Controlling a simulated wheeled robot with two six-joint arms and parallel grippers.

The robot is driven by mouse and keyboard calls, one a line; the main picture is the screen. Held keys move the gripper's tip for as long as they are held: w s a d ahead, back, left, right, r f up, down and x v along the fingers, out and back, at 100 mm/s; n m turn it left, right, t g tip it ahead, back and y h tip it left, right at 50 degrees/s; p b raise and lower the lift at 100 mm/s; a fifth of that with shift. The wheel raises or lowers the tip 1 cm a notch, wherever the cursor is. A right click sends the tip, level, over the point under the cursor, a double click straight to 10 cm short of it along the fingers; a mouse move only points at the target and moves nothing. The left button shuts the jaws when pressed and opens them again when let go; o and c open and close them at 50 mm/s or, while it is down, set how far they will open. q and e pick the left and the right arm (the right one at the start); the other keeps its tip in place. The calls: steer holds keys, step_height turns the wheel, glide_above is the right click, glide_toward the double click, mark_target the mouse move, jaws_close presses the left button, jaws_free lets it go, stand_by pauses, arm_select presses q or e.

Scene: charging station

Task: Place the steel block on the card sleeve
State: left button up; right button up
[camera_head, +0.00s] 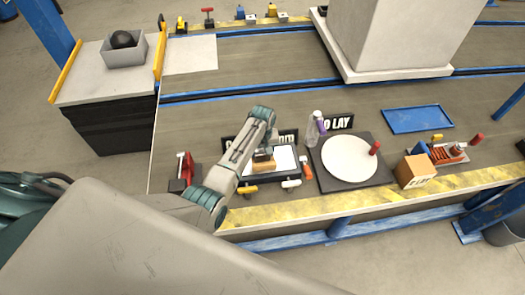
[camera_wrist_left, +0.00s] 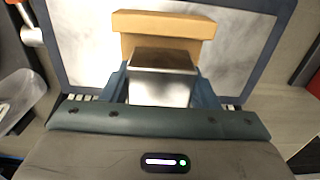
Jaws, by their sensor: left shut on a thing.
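My left gripper (camera_head: 262,154) is over a white panel with a dark frame (camera_head: 284,160) on the bench. In the left wrist view the gripper (camera_wrist_left: 161,84) is shut on the shiny steel block (camera_wrist_left: 160,91), with one finger on each side. The brown card sleeve (camera_head: 264,166) is under the gripper in the head view. In the left wrist view the card sleeve (camera_wrist_left: 163,24) lies on the panel just beyond the block, partly hidden by it. I cannot tell whether block and sleeve touch. My right gripper is not in view.
A round white plate on a dark mat (camera_head: 349,163) and a clear bottle (camera_head: 312,130) stand to the right. A cardboard box (camera_head: 414,172), a blue tray (camera_head: 411,119) and a red tool (camera_head: 184,168) are around. A large pale column (camera_head: 390,40) stands behind.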

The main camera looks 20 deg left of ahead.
mark_target(262, 150)
arm_select(q)
steer(key=o, duration=1.4)
steer(key=shift+c, duration=0.2)
step_height(262, 150, up, 12)
steer(key=shift+s, duration=0.1)
